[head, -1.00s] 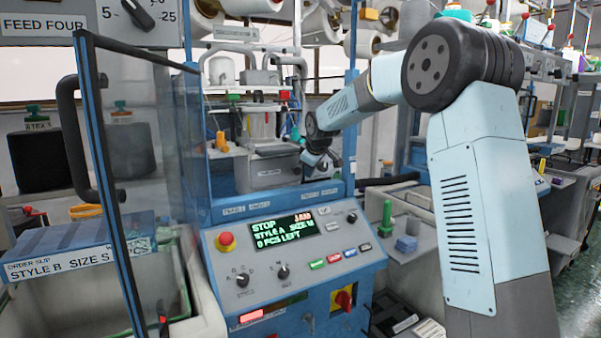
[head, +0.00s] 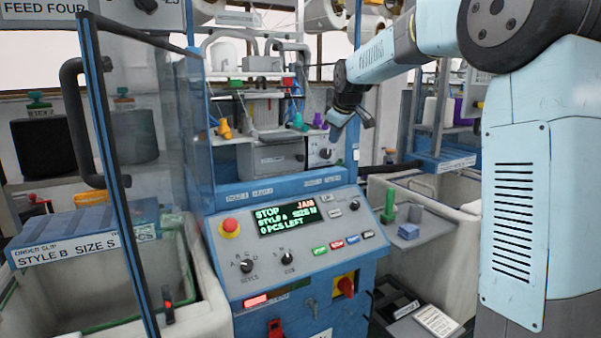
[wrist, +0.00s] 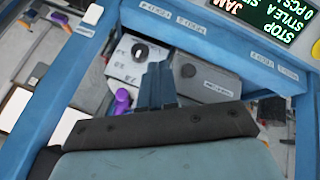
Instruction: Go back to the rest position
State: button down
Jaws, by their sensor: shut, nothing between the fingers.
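My gripper (head: 351,119) is in the upper middle of the head view, at the right front of the knitting machine's opening. It points down and looks empty, with its fingers together. In the wrist view my gripper (wrist: 157,85) shows in front of the grey box with a black knob (wrist: 140,50). The machine's control panel (head: 290,235) is below it; its display (head: 287,214) reads STOP, JAM, STYLE A, SIZE M, 0 PCS LEFT. My arm comes in from the right.
A clear door with a blue frame (head: 100,120) stands open at the left. Behind it are a bin and an order slip (head: 85,240) reading STYLE B SIZE S. A purple clip (head: 319,121) is close to my gripper.

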jog(key=s+d+f+m, duration=0.3)
jog(key=s, duration=1.2)
jog(key=s+d+f+m+g, duration=0.1)
jog(key=s+d+f+m, duration=0.1)
jog(key=s, duration=1.3)
jog(key=s+d+f+m+h, duration=0.1)
jog(key=s+d+f+m, duration=0.2)
jog(key=s, duration=1.2)
jog(key=d+m, duration=0.2)
jog(key=shift+s+f+m, duration=0.15)
jog(key=shift+f+m, duration=0.15)
jog(key=shift+f, duration=0.05)
